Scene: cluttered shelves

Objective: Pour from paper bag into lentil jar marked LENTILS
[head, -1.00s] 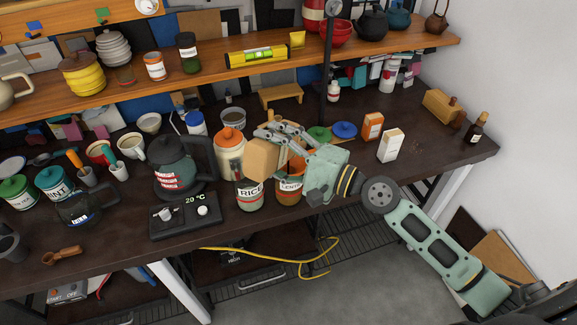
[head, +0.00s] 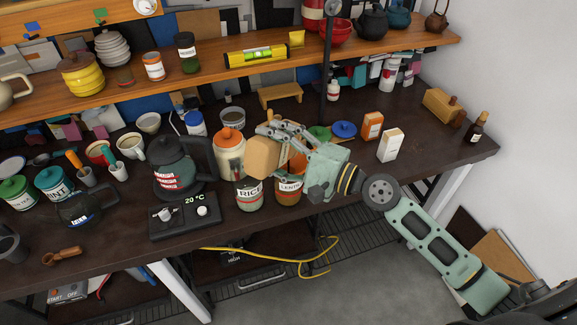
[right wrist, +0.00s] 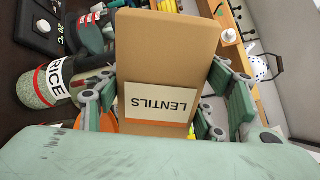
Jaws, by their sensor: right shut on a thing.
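The paper bag (head: 264,157) is a tan block held above the jars; in the right wrist view the bag (right wrist: 168,45) carries a label reading LENTILS, upside down. My right gripper (head: 287,143) is shut on it, with fingers on both sides of the bag in the wrist view (right wrist: 160,92). The lentil jar (head: 289,188) stands upright at the bench's front edge, below my gripper and slightly right of the bag. Its label is partly readable; my gripper hides its top. I cannot tell whether anything is flowing. My left gripper is not in view.
The RICE jar (head: 249,194) stands close left of the lentil jar. An orange-lidded jar (head: 229,150) is behind it.

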